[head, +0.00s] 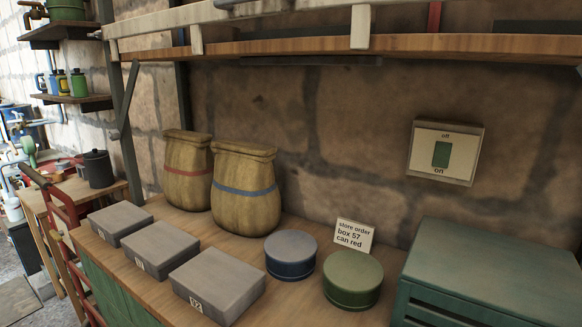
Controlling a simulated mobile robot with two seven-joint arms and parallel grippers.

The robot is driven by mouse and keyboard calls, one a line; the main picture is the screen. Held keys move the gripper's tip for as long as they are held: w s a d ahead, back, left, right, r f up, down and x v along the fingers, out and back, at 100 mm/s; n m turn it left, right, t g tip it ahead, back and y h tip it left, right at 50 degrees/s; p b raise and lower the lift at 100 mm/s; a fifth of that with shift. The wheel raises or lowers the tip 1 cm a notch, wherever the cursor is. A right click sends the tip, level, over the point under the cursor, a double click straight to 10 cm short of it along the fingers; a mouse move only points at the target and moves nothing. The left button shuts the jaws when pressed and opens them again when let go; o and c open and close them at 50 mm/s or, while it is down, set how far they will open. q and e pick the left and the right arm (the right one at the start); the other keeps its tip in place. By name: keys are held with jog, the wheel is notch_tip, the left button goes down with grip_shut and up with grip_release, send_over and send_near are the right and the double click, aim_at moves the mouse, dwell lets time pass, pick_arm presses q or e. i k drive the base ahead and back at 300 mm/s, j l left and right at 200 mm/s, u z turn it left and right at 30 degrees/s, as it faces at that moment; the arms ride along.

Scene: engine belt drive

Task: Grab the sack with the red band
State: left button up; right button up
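The sack with the red band (187,187) stands upright at the back of the wooden workbench, near the stone wall. It is tan with a folded top and a red stripe around its middle. A similar sack with a blue band (246,204) stands to its right and slightly in front, hiding part of its right side. Neither of my grippers shows in the head view.
Several grey boxes (217,285) line the bench's front left. A blue can (290,256) and a green can (352,282) stand right of the sacks, by a note card (354,236). A green cabinet (495,275) fills the right. A wooden shelf (350,47) overhangs.

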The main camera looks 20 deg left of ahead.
aim_at(188, 172)
jog(key=i+j+u, duration=0.35)
jog(key=j, duration=0.4)
jog(key=i+j+u, duration=0.4)
jog(key=j, duration=0.25)
jog(key=i+j+u, duration=0.35)
jog(key=i+j, duration=0.15)
